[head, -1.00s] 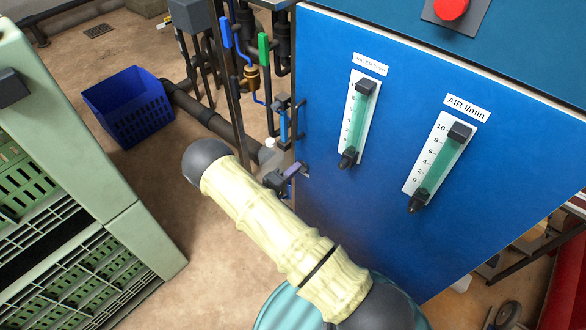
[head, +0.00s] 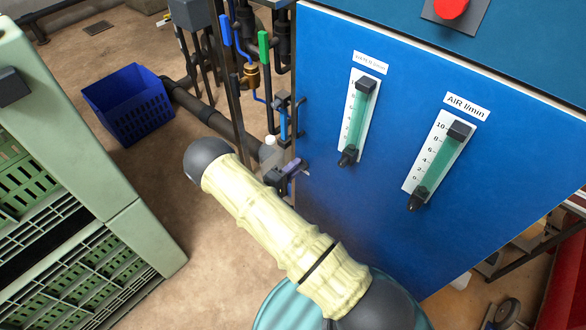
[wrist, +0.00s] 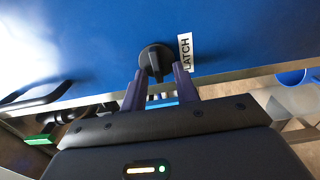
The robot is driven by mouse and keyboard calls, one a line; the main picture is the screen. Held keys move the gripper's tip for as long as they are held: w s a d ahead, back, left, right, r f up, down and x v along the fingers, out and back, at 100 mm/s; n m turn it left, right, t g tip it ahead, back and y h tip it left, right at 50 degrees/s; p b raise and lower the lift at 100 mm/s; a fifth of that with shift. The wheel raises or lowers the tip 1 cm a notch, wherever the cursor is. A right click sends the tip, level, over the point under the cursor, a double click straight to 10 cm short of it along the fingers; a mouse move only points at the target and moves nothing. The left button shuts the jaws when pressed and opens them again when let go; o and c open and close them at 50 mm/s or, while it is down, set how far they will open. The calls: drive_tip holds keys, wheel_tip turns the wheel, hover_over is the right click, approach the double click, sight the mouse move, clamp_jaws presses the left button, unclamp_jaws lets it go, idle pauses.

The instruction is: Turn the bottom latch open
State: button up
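The latch (wrist: 155,60) is a round black knob on the blue panel in the wrist view, with a small lever on its face. A white label reading LATCH (wrist: 186,52) is beside it, turned on its side. My gripper (wrist: 157,80) is open, with its two purple fingers spread on either side of the knob's lower part. I cannot tell whether either finger touches it. In the head view my gripper (head: 288,172) is at the left edge of the blue cabinet (head: 340,215), and the latch itself is hidden there.
Two flow gauges, water (head: 358,115) and air (head: 438,160), are on the cabinet front. Pipes and valves with blue and green handles (head: 264,48) stand left of the cabinet. A blue basket (head: 130,110) and green crates (head: 80,130) are farther left, with bare floor between.

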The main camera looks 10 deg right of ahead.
drive_tip(key=shift+a, duration=0.1)
drive_tip(key=v, duration=1.7)
drive_tip(key=shift+p, duration=0.4)
drive_tip(key=shift+r, duration=0.1)
